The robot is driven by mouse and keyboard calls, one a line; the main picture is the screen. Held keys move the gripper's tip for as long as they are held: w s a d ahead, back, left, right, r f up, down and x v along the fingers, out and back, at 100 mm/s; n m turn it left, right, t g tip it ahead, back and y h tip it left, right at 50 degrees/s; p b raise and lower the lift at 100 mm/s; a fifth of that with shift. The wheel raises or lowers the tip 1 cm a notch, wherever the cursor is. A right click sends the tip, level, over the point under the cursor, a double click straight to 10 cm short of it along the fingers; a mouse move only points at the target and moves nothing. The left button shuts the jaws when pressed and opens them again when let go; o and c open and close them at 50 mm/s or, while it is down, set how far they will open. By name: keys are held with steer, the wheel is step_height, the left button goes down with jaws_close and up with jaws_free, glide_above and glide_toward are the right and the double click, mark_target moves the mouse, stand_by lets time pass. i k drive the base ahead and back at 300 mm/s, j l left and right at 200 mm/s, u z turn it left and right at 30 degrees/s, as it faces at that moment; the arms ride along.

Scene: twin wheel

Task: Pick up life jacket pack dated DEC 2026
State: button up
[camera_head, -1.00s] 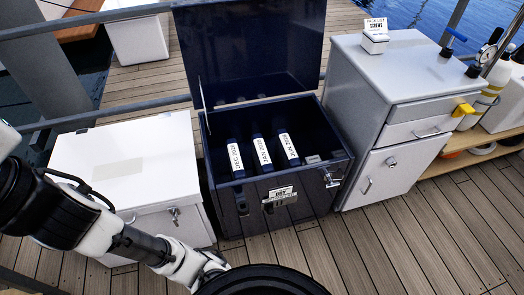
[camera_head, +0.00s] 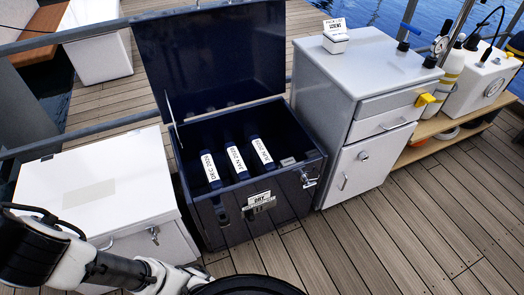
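Three dark packs with white date labels lie side by side in the open dark blue locker (camera_head: 315,150). The left pack (camera_head: 209,168) has a label that seems to begin with DEC; its last digits are too small to read surely. The middle pack (camera_head: 236,160) seems to read JAN, and the right pack (camera_head: 262,152) JUN. All three lean against the locker's inside and are apart from my arm. My arm enters at the lower left and runs towards the bottom edge, in front of the locker. My gripper's fingers cannot be seen.
The locker's lid (camera_head: 215,55) stands raised behind it. A white box (camera_head: 95,180) with a closed lid stands left, close to my arm. A grey cabinet (camera_head: 365,100) with a small sign box (camera_head: 335,38) stands right. Wooden deck (camera_head: 400,235) is clear at front right.

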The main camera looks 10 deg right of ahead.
mark_target(214, 181)
steer(key=i+l, duration=0.15)
steer(key=i, duration=0.4)
steer(key=i+l, duration=0.1)
steer(key=i, duration=0.4)
